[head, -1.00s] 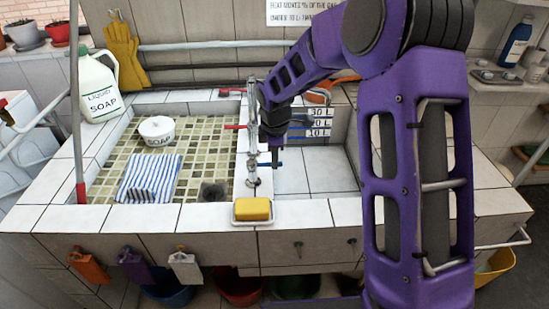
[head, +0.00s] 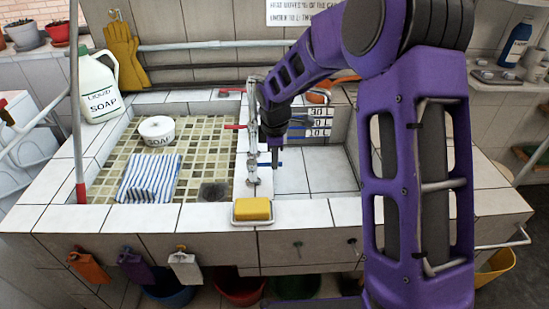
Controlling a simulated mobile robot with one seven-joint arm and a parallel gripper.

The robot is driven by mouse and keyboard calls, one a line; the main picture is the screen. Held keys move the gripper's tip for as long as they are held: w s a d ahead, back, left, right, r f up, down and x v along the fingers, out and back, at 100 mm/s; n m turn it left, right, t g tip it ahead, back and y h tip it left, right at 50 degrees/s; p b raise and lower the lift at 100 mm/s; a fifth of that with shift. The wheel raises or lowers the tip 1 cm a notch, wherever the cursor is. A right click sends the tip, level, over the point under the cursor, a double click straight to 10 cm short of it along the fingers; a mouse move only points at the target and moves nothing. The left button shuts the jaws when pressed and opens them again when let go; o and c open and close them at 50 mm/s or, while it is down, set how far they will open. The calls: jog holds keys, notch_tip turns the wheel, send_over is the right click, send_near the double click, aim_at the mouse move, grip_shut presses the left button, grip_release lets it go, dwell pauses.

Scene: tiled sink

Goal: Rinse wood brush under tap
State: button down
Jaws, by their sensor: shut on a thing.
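My gripper (head: 273,150) hangs down beside the metal tap (head: 252,135), at the left edge of the right basin (head: 310,178). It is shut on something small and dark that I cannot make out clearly. No wood brush shows plainly anywhere else. My arm hides part of the tap and the back of the right basin. I cannot make out running water.
The left basin (head: 200,150) holds a white soap bowl (head: 157,129), a striped cloth (head: 150,178) and a dark drain (head: 213,192). A yellow sponge (head: 252,209) lies in a dish on the front rim. A liquid soap jug (head: 97,88) stands at the back left.

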jog(key=shift+s+a+m+h+b, duration=0.2)
jog(key=shift+s+m, duration=0.25)
jog(key=shift+m, duration=0.4)
jog(key=shift+s+a+m+h+b, duration=0.1)
jog(key=shift+s+m+b, duration=0.3)
jog(key=shift+m, duration=0.45)
jog(key=c, duration=0.8)
grip_release()
jog(key=shift+c, duration=0.2)
jog(key=s+r+p, duration=0.2)
jog(key=s+r, duration=0.1)
jog(key=r, duration=1.4)
jog(key=shift+s+a, duration=0.15)
jog(key=shift+a, duration=0.3)
